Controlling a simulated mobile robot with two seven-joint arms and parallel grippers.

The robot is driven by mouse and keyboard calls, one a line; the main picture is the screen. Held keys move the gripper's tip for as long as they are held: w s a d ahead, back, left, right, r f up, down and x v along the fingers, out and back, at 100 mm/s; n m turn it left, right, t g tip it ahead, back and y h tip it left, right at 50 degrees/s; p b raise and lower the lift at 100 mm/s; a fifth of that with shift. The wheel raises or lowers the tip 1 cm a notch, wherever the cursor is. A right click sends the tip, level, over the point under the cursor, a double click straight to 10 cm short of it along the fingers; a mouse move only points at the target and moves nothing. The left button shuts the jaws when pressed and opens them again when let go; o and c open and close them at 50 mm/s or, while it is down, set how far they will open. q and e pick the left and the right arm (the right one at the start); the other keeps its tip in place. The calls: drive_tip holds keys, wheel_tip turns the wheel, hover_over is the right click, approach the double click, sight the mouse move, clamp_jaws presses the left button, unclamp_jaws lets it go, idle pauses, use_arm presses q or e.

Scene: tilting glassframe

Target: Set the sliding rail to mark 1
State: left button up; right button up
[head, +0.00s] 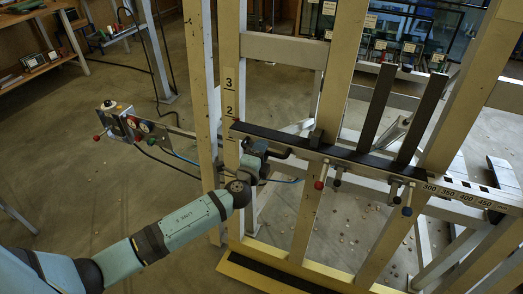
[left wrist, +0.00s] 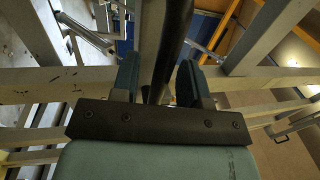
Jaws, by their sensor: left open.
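The sliding rail (head: 330,152) is a dark bar across the yellow tilting frame (head: 340,75). Its left end sits a little below the "2" on the post's number strip (head: 229,98), which also shows a "3" above. A dark bent handle (head: 279,151) sticks out under the rail's left part. My left gripper (head: 264,152) is at this handle. In the left wrist view its two fingers (left wrist: 158,82) are apart, with a dark bar (left wrist: 170,40) running between them. I cannot tell whether they touch it. My right gripper is out of view.
Two dark upright bars (head: 376,108) rise from the rail, and knobbed levers (head: 320,180) hang below it. A control box on an arm (head: 135,125) stands left of the post. A numbered scale (head: 460,191) extends at the right. Floor at the left is mostly open.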

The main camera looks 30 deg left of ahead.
use_arm(q)
drive_tip(key=shift+w, duration=0.15)
drive_tip(key=shift+c, duration=0.5)
clamp_jaws()
drive_tip(key=shift+f+b, duration=0.3)
drive_tip(key=shift+b, duration=0.05)
wheel_tip(320, 180, down, 9)
drive_tip(key=s+b, duration=0.1)
drive_tip(key=b, duration=0.8)
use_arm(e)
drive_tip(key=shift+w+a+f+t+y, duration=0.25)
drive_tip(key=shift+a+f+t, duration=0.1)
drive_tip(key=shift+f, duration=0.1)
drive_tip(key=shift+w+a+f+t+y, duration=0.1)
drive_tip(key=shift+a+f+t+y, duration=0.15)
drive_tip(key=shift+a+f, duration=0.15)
use_arm(q)
drive_tip(key=shift+s+r, duration=0.1)
